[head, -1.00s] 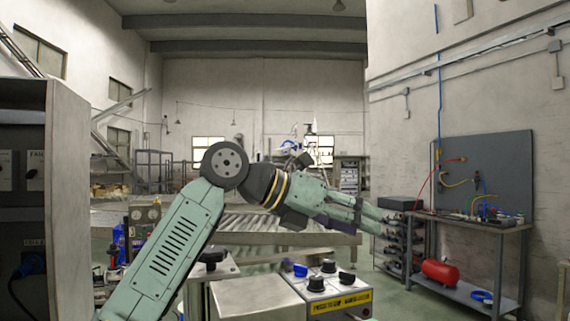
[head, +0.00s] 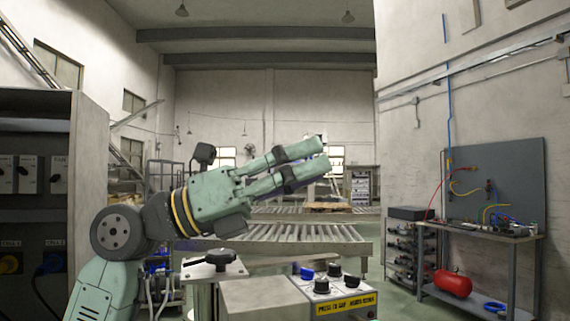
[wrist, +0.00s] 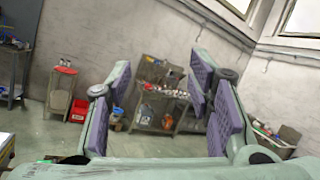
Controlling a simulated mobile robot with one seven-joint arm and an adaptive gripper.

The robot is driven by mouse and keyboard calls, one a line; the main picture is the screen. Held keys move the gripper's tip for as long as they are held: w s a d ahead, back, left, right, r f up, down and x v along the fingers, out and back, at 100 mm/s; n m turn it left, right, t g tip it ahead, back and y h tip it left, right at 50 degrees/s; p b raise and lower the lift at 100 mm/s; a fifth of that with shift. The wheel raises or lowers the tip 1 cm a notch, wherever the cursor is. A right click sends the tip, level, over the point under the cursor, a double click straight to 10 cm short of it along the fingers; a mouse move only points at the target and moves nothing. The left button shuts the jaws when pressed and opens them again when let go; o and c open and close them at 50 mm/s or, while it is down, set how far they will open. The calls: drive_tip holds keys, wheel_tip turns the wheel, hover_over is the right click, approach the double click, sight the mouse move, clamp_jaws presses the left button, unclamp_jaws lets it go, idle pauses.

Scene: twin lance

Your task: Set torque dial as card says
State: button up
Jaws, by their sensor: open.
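A control box (head: 300,300) stands low in the head view, below my gripper. It has a blue knob (head: 307,273) and several black knobs (head: 321,286) on top, and a yellow label strip (head: 346,304) on its front. I cannot tell which knob is the torque dial, and I cannot make out a card. My gripper (head: 316,157) is open and empty, raised well above the box and pointing right and slightly up.
A black clamp-like handle (head: 210,259) stands left of the box. A roller conveyor (head: 285,240) runs behind it. At left is a dark cabinet (head: 90,140) with switches. At right a bench (head: 480,232) carries hoses, with a red tank (head: 453,283) below. The air around my gripper is clear.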

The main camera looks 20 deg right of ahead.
drive_tip(key=shift+s+a+r+g+h, duration=0.15)
drive_tip(key=shift+s+a, duration=0.1)
drive_tip(key=shift+a, duration=0.35)
drive_tip(key=shift+s+a+r+g+h, duration=0.1)
drive_tip(key=shift+s+a+r+h, duration=0.1)
drive_tip(key=shift+a, duration=0.35)
drive_tip(key=shift+s+a+r+g+h, duration=0.15)
drive_tip(key=shift+s+a, duration=0.1)
drive_tip(key=shift+a, duration=0.35)
drive_tip(key=shift+m, duration=0.3)
